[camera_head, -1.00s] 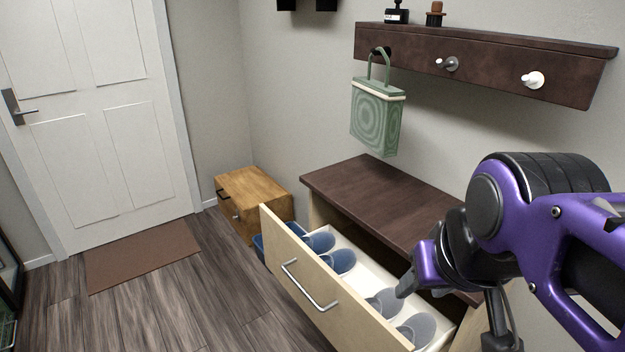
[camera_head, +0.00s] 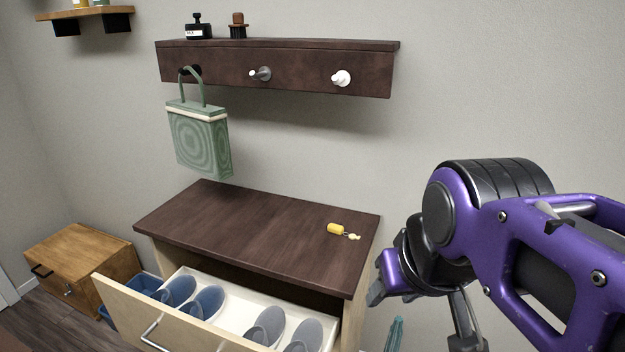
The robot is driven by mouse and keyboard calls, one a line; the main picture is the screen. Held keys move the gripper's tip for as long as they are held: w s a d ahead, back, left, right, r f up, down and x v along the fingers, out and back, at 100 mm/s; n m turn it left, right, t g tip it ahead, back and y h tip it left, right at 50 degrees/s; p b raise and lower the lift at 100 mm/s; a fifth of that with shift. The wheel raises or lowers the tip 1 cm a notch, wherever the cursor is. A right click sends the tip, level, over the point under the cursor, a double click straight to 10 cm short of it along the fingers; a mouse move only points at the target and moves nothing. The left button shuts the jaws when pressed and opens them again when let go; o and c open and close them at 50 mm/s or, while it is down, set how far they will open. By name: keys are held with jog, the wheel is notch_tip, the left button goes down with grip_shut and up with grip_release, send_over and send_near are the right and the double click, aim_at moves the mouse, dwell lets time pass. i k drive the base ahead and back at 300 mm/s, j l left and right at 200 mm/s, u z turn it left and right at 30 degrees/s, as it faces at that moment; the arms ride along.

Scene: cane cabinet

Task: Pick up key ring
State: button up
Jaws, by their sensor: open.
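A small yellow key ring (camera_head: 336,229) lies on the right end of the dark wooden cabinet top (camera_head: 240,222), close to its right edge. My gripper (camera_head: 374,290) is right of the cabinet and nearer the camera, apart from the key ring. Its fingers are partly hidden by my arm, and it holds nothing that I can see.
An open drawer (camera_head: 140,318) with grey and blue slippers juts out in front of the cabinet. A wall rack (camera_head: 300,68) with knobs and a hanging green bag (camera_head: 198,140) is above. A small wooden chest (camera_head: 80,262) stands at left. Most of the cabinet top is bare.

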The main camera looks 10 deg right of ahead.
aim_at(335, 228)
jog(key=i+l, duration=0.1)
jog(key=l, duration=0.3)
jog(key=l+z, duration=0.1)
jog(key=l, duration=0.35)
jog(key=i+l, duration=0.15)
jog(key=l, duration=0.25)
jog(key=i+l, duration=0.1)
jog(key=l, duration=0.35)
jog(key=k+j, duration=0.15)
jog(key=k, duration=0.4)
jog(key=k+j+u, duration=0.15)
jog(key=k, duration=0.4)
jog(key=i+l+z, duration=0.1)
jog(key=i, duration=0.45)
jog(key=i+l+z, duration=0.1)
jog(key=i, duration=0.45)
jog(key=l, duration=0.1)
